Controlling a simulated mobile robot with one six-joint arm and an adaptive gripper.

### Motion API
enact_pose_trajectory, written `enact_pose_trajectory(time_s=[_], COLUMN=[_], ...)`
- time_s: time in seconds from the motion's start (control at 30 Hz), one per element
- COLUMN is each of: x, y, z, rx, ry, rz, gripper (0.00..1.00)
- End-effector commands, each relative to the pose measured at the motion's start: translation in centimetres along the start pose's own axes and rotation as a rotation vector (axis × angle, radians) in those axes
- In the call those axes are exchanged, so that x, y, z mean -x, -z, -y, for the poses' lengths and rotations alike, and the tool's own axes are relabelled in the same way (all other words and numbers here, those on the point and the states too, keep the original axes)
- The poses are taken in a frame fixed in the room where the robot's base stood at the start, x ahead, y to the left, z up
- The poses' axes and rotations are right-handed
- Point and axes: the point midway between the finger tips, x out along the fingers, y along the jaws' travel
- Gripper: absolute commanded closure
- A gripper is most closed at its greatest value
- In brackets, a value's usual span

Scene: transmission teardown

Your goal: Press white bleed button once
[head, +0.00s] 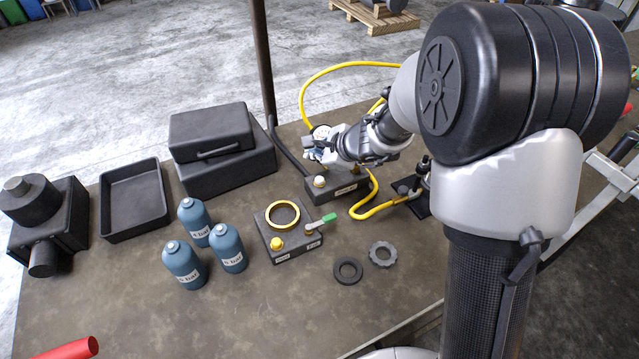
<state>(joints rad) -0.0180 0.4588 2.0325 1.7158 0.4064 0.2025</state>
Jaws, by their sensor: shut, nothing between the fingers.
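The white bleed button (320,181) sits on top of a dark block (346,190) near the back middle of the bench, with a small label on the block's front. My gripper (308,152) is shut and empty. In the picture it is just above the white button, with a visible gap between them. The height of the fingertips over the button is hard to judge. A round gauge (321,131) shows behind the gripper and is partly hidden by it.
A second block (291,250) with a gold ring, yellow button (277,243) and green lever (322,221) stands in front. Several blue bottles (182,265) stand left of it. Yellow hose (372,208) lies to the right. A black post (262,60) rises behind.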

Motion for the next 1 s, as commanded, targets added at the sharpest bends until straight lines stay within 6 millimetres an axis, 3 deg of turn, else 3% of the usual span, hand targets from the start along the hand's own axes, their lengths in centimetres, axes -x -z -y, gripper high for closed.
enact_pose_trajectory(time_s=[0.1,0.3,1.0], x=[-1.7,-3.2,-3.3], y=[1.3,2.3,2.4], z=[-1.3,-2.3,-2.4], rx=[-0.001,0.001,0.000], ry=[-0.002,0.000,0.000], rz=[0.000,0.000,0.000], gripper=[1.00,1.00,1.00])
